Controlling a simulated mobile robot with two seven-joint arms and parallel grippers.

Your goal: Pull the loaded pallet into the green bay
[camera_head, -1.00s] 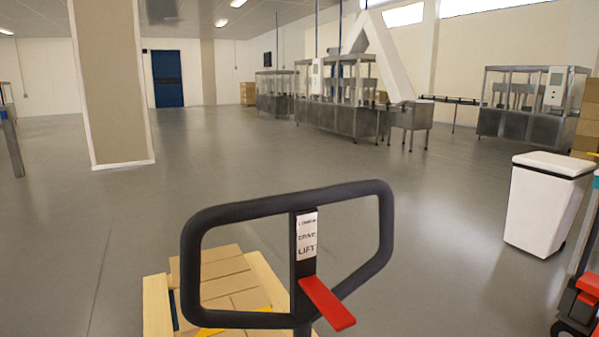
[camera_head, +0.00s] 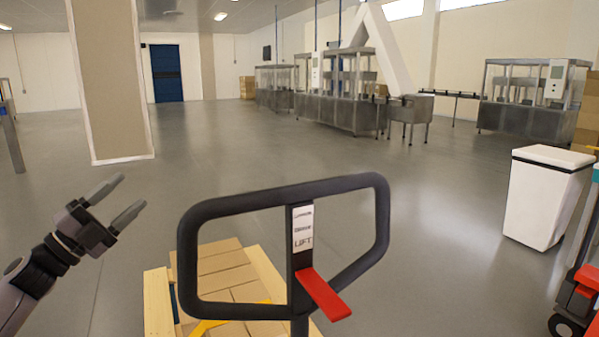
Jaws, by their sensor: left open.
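The pallet jack's black loop handle (camera_head: 283,190) stands upright in the foreground, with a red lever (camera_head: 324,293) and a white label marked LIFT. Behind and below it is the wooden pallet (camera_head: 157,303), loaded with cardboard boxes (camera_head: 222,270); the handle hides part of the load. My left gripper (camera_head: 119,200) is open and empty, raised to the left of the handle and apart from it. My right gripper is not in view. No green bay shows in this view.
A white bin (camera_head: 544,197) stands at the right, beside a red and black wheeled machine (camera_head: 577,300) at the edge. A beige pillar (camera_head: 111,80) rises at the left. Steel machines (camera_head: 345,90) line the back. The grey floor between (camera_head: 300,150) is clear.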

